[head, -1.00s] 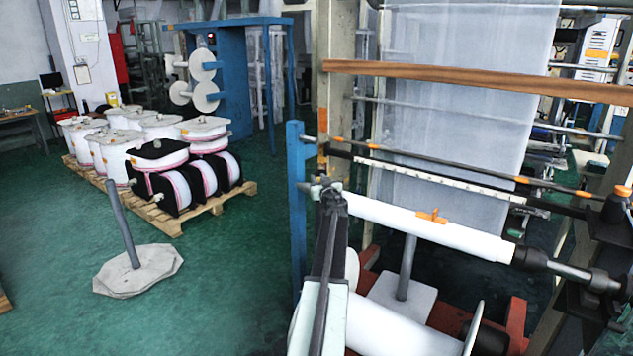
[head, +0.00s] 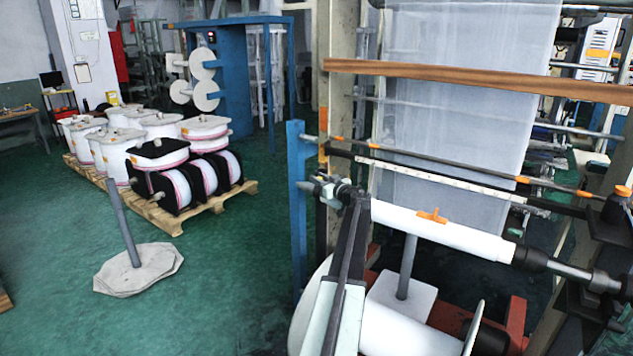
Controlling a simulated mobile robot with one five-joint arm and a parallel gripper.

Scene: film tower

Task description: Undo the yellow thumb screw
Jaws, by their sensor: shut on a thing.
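I cannot make out a yellow thumb screw for certain. My arm rises from the bottom edge. Its dark end, where my gripper (head: 354,192) is, lies in front of the roll's left end, beside the dark and grey shaft end (head: 318,188). The gripper is small and dark here. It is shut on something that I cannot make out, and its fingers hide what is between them.
A brown bar (head: 470,82) crosses above the roll, with a thin rod (head: 460,172) under it. A blue post (head: 297,215) stands left of my gripper. An orange knob (head: 615,208) is at the far right.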

